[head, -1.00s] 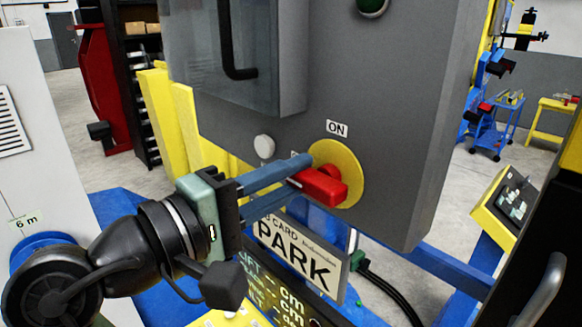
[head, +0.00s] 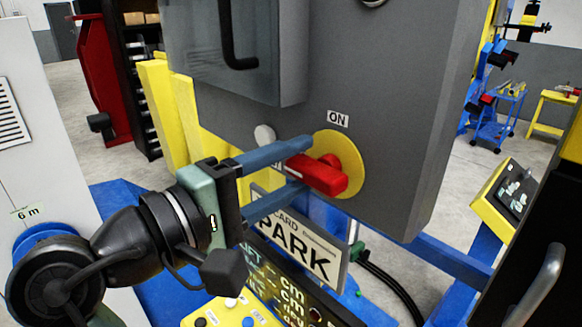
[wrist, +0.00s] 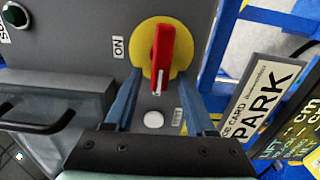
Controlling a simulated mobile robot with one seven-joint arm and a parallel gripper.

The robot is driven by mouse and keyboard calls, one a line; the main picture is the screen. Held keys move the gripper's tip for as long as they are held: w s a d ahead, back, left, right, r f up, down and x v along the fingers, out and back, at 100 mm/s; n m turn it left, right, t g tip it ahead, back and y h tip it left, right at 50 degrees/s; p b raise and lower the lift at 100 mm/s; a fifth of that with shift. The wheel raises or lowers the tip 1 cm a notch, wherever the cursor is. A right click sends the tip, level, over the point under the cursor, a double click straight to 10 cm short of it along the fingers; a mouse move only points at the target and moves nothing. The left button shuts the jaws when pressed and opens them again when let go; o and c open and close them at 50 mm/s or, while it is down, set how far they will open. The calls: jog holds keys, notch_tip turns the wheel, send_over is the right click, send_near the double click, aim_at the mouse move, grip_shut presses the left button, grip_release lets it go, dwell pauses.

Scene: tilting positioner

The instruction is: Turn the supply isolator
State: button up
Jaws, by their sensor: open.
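The supply isolator is a red handle (head: 322,176) on a round yellow plate (head: 351,165), on the front of the grey cabinet. In the wrist view the red handle (wrist: 160,62) stands lengthwise between my fingers, its white-marked end towards my gripper. The ON label (head: 337,119) sits above the plate in the head view, and the handle lies across, not towards it. My gripper (head: 303,166) is open, one finger above the handle and one below. In the wrist view my gripper (wrist: 160,80) shows gaps on both sides of the handle. A second label is partly hidden behind my finger.
A white round button (head: 264,136) is left of the plate. Below hangs a PARK card sign (head: 295,250) over a dark display panel (head: 270,275). A clear-fronted box with a black handle (head: 240,50) juts out at upper left.

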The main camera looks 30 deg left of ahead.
jog(key=shift+s, duration=0.1)
jog(key=b+v, duration=0.5)
jog(key=v, duration=0.7)
jog(key=shift+s+b, duration=0.35)
jog(key=shift+b, duration=0.05)
jog(key=shift+a, duration=0.15)
